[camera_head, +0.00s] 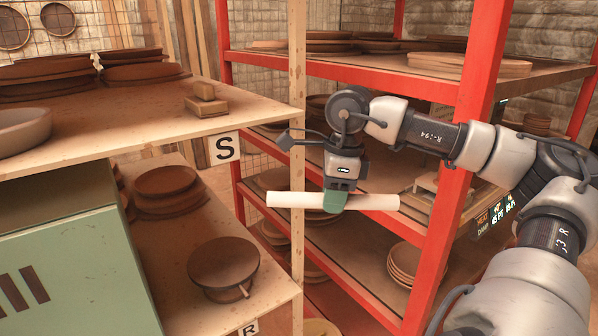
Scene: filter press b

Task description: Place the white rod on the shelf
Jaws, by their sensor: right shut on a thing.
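The white rod (375,201) is level, running left to right in the middle of the view. My right gripper (336,198) is shut on it near its middle, with the green fingers around it. The rod is held in the air in front of the red-framed shelf rack (437,243). To the left is a wooden shelf (110,130) marked with an "S" sign (224,148); the rod hangs lower in the picture than its top board and to the right of it. My left gripper is not in view.
A wooden post (297,90) rises at the shelf corner. A green cabinet (75,275) fills the lower left.

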